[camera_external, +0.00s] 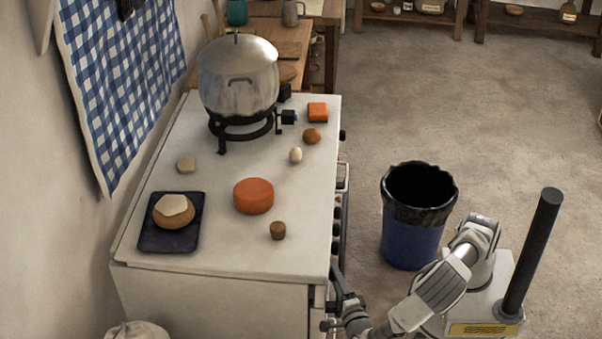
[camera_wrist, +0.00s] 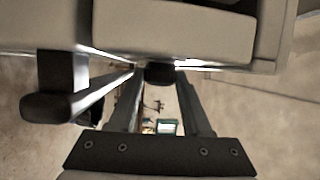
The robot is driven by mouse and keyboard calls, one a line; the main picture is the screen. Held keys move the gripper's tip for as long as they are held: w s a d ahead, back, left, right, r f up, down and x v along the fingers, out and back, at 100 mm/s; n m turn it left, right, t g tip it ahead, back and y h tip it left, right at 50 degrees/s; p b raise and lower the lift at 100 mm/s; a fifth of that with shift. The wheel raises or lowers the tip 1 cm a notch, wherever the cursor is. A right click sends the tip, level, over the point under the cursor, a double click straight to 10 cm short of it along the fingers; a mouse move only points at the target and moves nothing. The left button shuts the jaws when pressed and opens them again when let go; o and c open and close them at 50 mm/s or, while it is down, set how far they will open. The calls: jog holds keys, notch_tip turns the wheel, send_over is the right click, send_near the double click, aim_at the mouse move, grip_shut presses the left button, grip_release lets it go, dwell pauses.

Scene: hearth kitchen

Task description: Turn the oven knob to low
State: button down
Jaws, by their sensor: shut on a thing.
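The white stove (camera_external: 215,265) stands along the wall, with a row of small dark knobs (camera_external: 337,212) down its front side. My gripper (camera_external: 338,318) is at the near end of that front, low beside the stove. In the wrist view my gripper (camera_wrist: 160,82) has its two fingers on either side of a small dark knob (camera_wrist: 160,74) under the stove's pale edge. The fingers are shut on this knob. Its marking and the setting it points to cannot be seen.
A dark bar (camera_wrist: 60,106) juts from the stove front left of my fingers. A blue bin (camera_external: 412,235) with a black liner stands on the floor nearby. A steel pot (camera_external: 238,78), bread and several other foods sit on the stove top. The floor beyond is clear.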

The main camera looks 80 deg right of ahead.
jog(key=shift+a, duration=0.1)
jog(key=shift+c, duration=1.8)
grip_release()
jog(key=p+v, duration=0.1)
jog(key=v, duration=1.6)
jog(key=shift+a, duration=0.15)
